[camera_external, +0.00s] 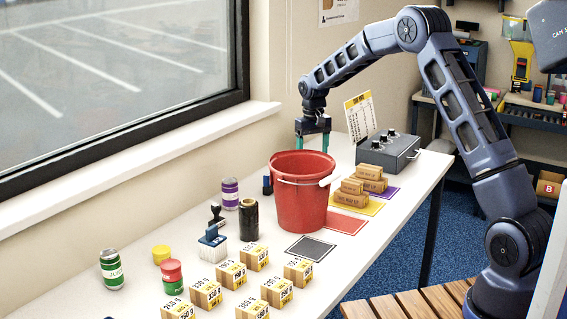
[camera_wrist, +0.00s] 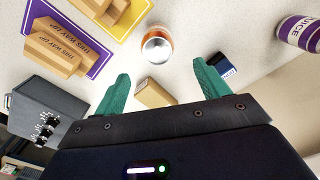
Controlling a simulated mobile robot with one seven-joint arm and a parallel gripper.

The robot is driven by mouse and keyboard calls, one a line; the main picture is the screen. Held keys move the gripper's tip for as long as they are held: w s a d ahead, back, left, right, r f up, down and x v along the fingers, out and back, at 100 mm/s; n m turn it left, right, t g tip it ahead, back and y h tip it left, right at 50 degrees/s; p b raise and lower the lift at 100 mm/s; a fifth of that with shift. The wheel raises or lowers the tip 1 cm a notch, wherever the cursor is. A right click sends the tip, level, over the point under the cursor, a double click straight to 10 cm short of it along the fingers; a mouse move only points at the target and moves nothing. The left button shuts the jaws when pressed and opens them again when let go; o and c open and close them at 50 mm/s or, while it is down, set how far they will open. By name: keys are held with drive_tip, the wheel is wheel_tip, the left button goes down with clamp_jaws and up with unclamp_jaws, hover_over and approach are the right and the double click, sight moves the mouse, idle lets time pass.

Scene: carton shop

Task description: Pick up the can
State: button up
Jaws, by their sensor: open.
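In the wrist view a can (camera_wrist: 157,45) with a silver lid and an orange-red side stands just beyond my gripper (camera_wrist: 161,70). The can lies roughly in line with the gap between my green fingers, apart from them. My gripper (camera_external: 312,146) is open and empty, and hangs pointing down behind the red bucket in the external view. The bucket seems to hide that can there.
The red bucket (camera_external: 300,205) stands in front of my gripper. Cartons (camera_external: 360,188) lie on coloured mats beside a grey control box (camera_external: 388,154). Several small boxes (camera_external: 254,257) fill the near table.

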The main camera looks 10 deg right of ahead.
wheel_tip(320, 180, down, 6)
drive_tip(key=shift+r, duration=0.25)
drive_tip(key=shift+s+d+f, duration=0.1)
drive_tip(key=shift+s+f, duration=0.05)
drive_tip(key=shift+f, duration=1.25)
drive_tip(key=shift+s+d+f, duration=0.1)
drive_tip(key=shift+s+f, duration=0.05)
drive_tip(key=shift+f, duration=1.2)
drive_tip(key=c, duration=1)
